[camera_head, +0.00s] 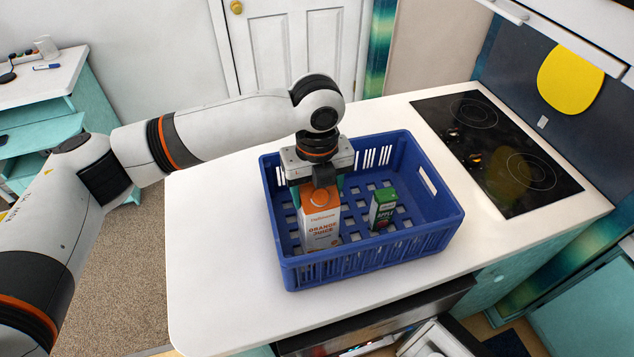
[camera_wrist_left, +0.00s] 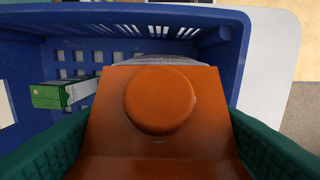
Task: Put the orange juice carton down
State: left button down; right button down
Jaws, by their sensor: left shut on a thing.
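The orange juice carton (camera_head: 320,222) is white and orange with an orange cap, and stands upright inside the blue crate (camera_head: 370,262), in its left part. My left gripper (camera_head: 318,190) is above it, pointing down, shut on its upper part. In the left wrist view the carton's orange top and round cap (camera_wrist_left: 160,101) fill the middle, between the two green fingers. Whether the carton's base touches the crate floor is hidden by the crate's front wall. My right gripper is not in view.
A small green apple juice carton (camera_head: 383,209) stands in the crate to the right of the orange juice carton. The crate sits on a white counter (camera_head: 220,270). A black cooktop (camera_head: 497,150) lies to its right. The counter left of the crate is clear.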

pick_arm(q)
jog(key=shift+c, duration=1.6)
grip_release()
